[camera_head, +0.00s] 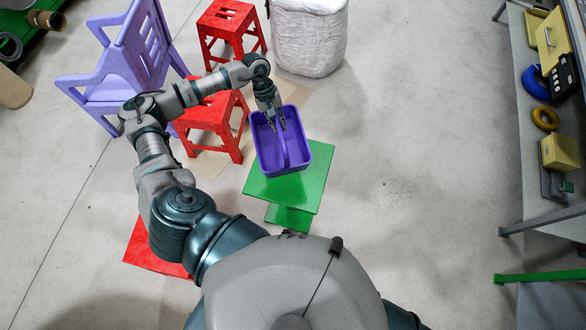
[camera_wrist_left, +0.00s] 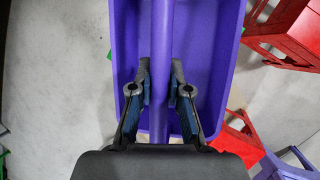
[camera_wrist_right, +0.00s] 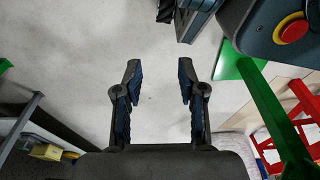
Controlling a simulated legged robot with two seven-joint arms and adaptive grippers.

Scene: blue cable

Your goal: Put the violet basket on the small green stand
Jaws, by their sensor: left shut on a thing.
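The violet basket (camera_head: 297,157) is in the middle of the head view, over the far part of the small green stand (camera_head: 292,190). I cannot tell whether it touches the top or hangs just above it. My left gripper (camera_head: 277,125) is shut on the basket's central handle bar; in the left wrist view the fingers (camera_wrist_left: 160,98) flank the bar, with the basket (camera_wrist_left: 208,50) around them. My right gripper (camera_wrist_right: 157,80) is open and empty in the right wrist view, with floor behind it. The right gripper is not in the head view.
Red stools (camera_head: 212,122) and a lilac chair (camera_head: 130,62) stand to the left. A white sack-like bin (camera_head: 310,38) is behind the basket. A red surface (camera_head: 150,250) lies beside my left arm. Shelving (camera_head: 520,120) lines the right; the floor (camera_head: 410,150) between is clear.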

